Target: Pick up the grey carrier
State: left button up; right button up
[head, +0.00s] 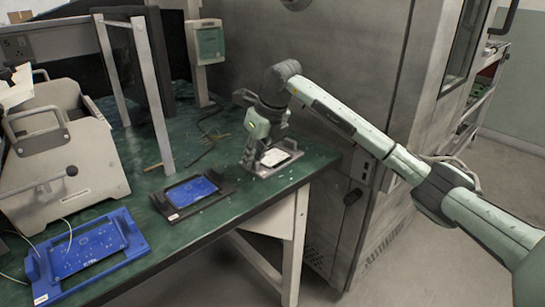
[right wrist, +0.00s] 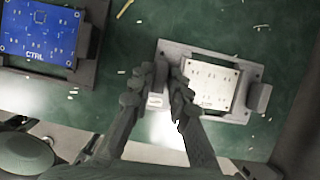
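The grey carrier (head: 291,166) lies flat at the right end of the green table with a white board (head: 273,157) in it. In the right wrist view the grey carrier (right wrist: 233,117) shows its right-hand grip block and the white board (right wrist: 212,86). My right gripper (head: 256,163) reaches down at the carrier's left side. In the wrist view its fingertips (right wrist: 168,80) are close together at the carrier's left grip, which they mostly hide; they look closed on it. The carrier appears to rest on the table. My left gripper is not in view.
A black carrier (head: 161,205) with a blue board (head: 190,191) lies left of the grey one. A blue carrier (head: 127,217) lies at the front left, beside a beige box-like machine (head: 95,160). A metal frame post (head: 153,100) stands behind. Small scraps litter the table (head: 240,205).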

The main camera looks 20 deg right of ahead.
grip_shut()
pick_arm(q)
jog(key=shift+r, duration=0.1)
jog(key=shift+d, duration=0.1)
pick_arm(e)
jog(key=shift+r, duration=0.1)
